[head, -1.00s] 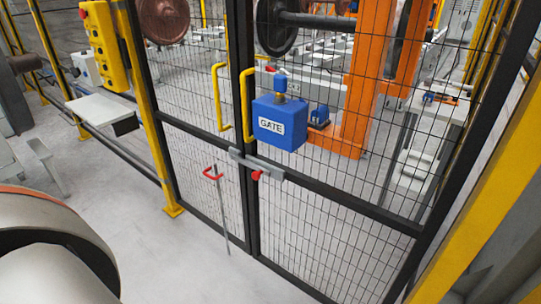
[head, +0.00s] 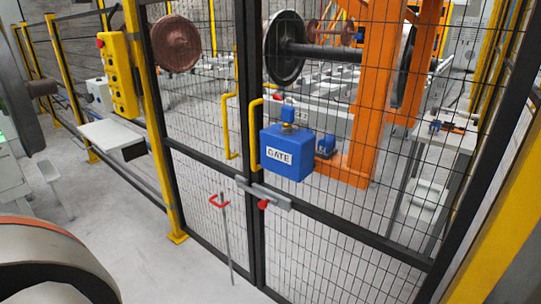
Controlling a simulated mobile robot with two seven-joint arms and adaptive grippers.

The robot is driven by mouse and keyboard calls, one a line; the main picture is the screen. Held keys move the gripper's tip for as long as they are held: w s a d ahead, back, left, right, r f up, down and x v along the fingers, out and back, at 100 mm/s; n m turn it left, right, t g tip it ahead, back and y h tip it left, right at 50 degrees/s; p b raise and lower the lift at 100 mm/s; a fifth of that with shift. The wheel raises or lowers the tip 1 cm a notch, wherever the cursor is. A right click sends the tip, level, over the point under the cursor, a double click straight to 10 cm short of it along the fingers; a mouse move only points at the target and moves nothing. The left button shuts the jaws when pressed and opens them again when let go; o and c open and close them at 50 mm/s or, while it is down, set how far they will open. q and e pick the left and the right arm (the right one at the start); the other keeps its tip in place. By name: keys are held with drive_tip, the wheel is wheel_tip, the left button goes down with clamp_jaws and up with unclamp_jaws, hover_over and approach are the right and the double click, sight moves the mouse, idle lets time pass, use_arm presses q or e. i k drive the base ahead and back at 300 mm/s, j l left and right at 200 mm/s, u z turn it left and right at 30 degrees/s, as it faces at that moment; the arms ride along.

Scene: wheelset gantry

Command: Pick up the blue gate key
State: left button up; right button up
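A blue box labelled GATE (head: 287,153) is fixed at the meeting of the two mesh gate panels. On top of it a small blue block, which looks like the gate key (head: 288,113), stands upright on a short brass-coloured cylinder. Neither gripper is in view.
Yellow handles (head: 229,126) flank the black gate posts. Below the box is a grey latch bar (head: 272,197) with a red knob. A thin rod with a red handle (head: 219,201) stands before the gate. A yellow control box (head: 118,75) hangs left. Floor in front is clear.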

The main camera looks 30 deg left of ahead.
sight(289, 113)
drive_tip(key=u, duration=2.2)
drive_tip(key=i+j+z, duration=0.15)
drive_tip(key=z, duration=1.2)
drive_tip(key=i+j+z, duration=0.1)
drive_tip(key=j+z, duration=0.95)
drive_tip(key=j, duration=0.75)
